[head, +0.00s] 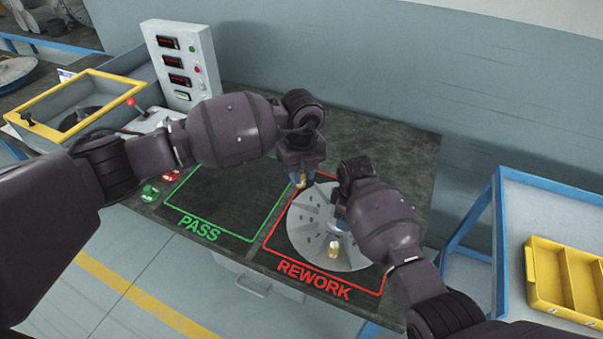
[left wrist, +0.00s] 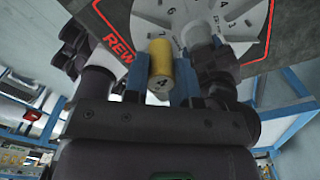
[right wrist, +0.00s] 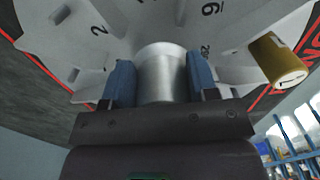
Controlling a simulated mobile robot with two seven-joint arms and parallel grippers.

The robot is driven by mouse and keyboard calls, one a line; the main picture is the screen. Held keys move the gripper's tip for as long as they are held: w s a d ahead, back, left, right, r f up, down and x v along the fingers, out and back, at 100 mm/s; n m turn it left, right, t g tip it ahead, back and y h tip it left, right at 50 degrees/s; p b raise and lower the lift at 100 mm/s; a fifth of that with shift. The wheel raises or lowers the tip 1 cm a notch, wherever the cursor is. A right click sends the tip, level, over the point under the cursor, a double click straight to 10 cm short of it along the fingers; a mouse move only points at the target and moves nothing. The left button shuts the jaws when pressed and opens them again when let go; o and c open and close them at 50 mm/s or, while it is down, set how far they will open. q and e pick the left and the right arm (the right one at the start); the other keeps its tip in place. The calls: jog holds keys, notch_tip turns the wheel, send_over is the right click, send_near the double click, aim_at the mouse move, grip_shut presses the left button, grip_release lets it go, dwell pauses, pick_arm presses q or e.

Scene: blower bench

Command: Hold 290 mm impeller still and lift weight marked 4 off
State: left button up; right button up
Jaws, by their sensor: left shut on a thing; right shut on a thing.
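The grey 290 mm impeller (head: 305,220) lies in the red REWORK outline, with numbers on its face. My left gripper (head: 302,180) is over its far rim, shut on the brass weight marked 4 (left wrist: 160,66); the 4 shows on its end. I cannot tell whether the weight still touches the impeller. My right gripper (right wrist: 161,78) is shut on the impeller's silver hub (right wrist: 165,75), one blue finger on each side. In the head view my right arm hides much of the hub. A second brass weight (head: 335,250) stands on the impeller's near part; it also shows in the right wrist view (right wrist: 278,62).
The green PASS area (head: 220,200) to the left is empty. Red and green knobs (head: 150,193) sit at the bench's left side, below a display panel (head: 180,65). A blue-framed cart with a yellow bin (head: 560,280) stands to the right.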

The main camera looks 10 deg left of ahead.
jog(key=shift+s+f, duration=0.25)
jog(key=shift+f, duration=0.05)
jog(key=o, duration=1.4)
jog(key=shift+w+r, duration=0.1)
jog(key=shift+o, duration=0.2)
jog(key=shift+r, duration=0.1)
jog(key=shift+w, duration=0.1)
jog(key=shift+r, duration=0.5)
notch_tip(320, 180, up, 11)
